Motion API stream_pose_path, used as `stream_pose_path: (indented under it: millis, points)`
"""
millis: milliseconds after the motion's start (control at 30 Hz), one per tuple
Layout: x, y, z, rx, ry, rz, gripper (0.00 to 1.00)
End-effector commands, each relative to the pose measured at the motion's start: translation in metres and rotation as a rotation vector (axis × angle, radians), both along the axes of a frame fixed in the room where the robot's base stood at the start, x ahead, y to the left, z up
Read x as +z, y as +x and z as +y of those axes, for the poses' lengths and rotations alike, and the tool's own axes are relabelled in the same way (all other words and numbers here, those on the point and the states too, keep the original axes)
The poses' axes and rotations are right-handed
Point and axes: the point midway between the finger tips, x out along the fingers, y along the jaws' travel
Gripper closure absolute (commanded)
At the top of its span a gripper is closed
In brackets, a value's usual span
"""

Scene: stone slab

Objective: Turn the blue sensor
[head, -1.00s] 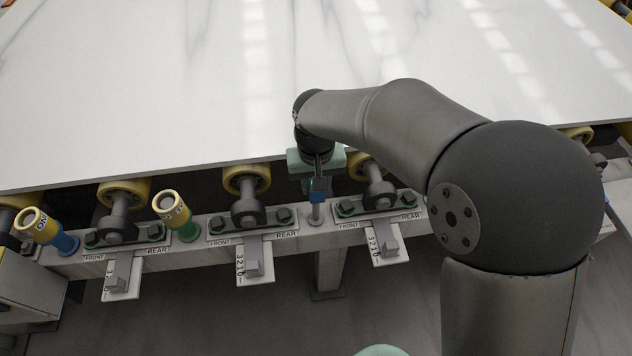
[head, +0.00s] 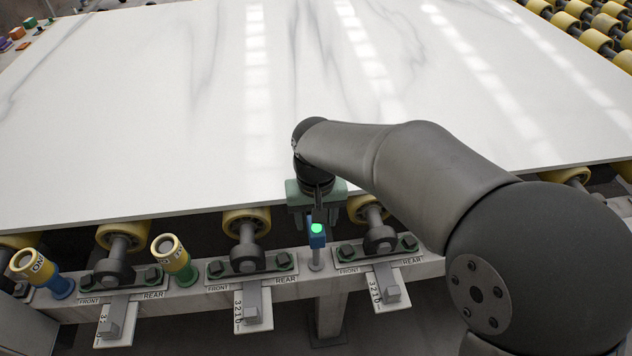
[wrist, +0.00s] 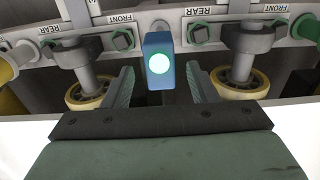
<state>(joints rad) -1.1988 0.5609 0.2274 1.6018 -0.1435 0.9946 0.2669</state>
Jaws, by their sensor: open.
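The blue sensor (head: 317,238) stands on a thin grey post on the conveyor's side rail, between two roller brackets. A green light glows on its top. In the wrist view the blue sensor (wrist: 159,66) sits upright just beyond the fingertips, centred between them, with its round light facing the camera. My gripper (wrist: 160,88) is open, with one finger on each side and gaps to the sensor. In the head view my gripper (head: 316,212) is right behind the sensor, its fingers partly hidden.
A large white stone slab (head: 150,120) lies on yellow rollers behind the rail. Roller brackets (head: 248,260) flank the sensor. Open floor lies below the rail.

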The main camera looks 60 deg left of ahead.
Motion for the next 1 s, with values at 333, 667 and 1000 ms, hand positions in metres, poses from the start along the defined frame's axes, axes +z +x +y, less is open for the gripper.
stream_pose_path:
  millis: [333, 667, 1000]
  points:
    - [0.088, 0.000, 0.000, 0.000, 0.005, -0.002, 0.47]
    - [0.132, 0.000, 0.000, 0.000, 0.003, -0.001, 0.47]
    - [0.135, 0.000, 0.000, 0.000, 0.001, 0.000, 0.47]
